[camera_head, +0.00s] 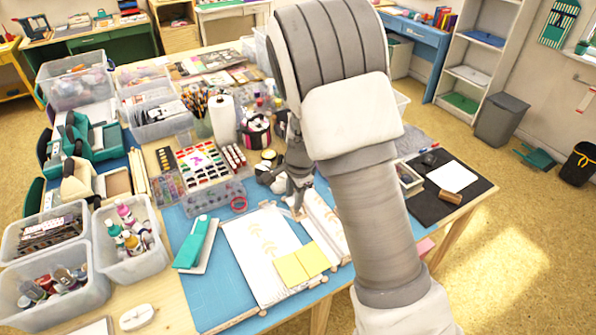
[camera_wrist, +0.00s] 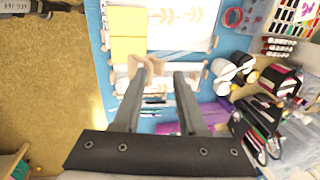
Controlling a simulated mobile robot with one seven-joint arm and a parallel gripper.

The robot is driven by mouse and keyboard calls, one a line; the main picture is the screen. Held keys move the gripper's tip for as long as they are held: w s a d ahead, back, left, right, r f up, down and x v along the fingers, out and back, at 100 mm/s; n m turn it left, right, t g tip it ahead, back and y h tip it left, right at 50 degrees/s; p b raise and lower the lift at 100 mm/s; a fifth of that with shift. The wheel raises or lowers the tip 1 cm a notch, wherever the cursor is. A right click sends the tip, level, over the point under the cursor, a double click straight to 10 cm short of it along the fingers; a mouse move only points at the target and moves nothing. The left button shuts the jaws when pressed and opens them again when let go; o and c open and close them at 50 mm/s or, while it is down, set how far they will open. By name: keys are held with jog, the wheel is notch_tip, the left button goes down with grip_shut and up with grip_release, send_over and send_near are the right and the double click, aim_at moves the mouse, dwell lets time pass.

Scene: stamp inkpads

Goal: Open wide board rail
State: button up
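The wide board (camera_head: 258,262) lies on the blue mat, carrying white paper with tan leaf prints. It also shows at the top of the wrist view (camera_wrist: 180,35). Two yellow pads (camera_head: 300,264) lie on its near right part. Pale wooden pieces (camera_head: 240,319) show along its near edge; I cannot tell which is the rail. A narrower white board (camera_head: 325,222) lies beside it to the right. My gripper (camera_wrist: 161,76) is open above that narrower board, its two fingers apart with nothing held between them. My arm hides part of the narrower board in the head view.
White cylinders (camera_wrist: 228,72) and a red ring (camera_wrist: 233,17) lie close by. Clear bins (camera_head: 130,262) crowd the left side; a black mat (camera_head: 425,207) lies at right.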

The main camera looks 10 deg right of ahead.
notch_tip(320, 180, up, 16)
jog(key=s+d, duration=0.1)
jog(key=s, duration=0.2)
jog(key=shift+d+f, duration=0.15)
jog(key=s+d+r+n+t+b, duration=0.1)
jog(key=s+n, duration=0.5)
jog(key=s, duration=0.6)
jog(key=s+d+r+n+t+b, duration=0.2)
jog(key=s+d+r+n, duration=0.3)
jog(key=s, duration=0.7)
jog(key=n+b, duration=0.1)
jog(key=n, duration=0.1)
jog(key=shift+d+n+t+h, duration=0.3)
jog(key=shift+h, duration=0.1)
jog(key=shift+a, duration=0.1)
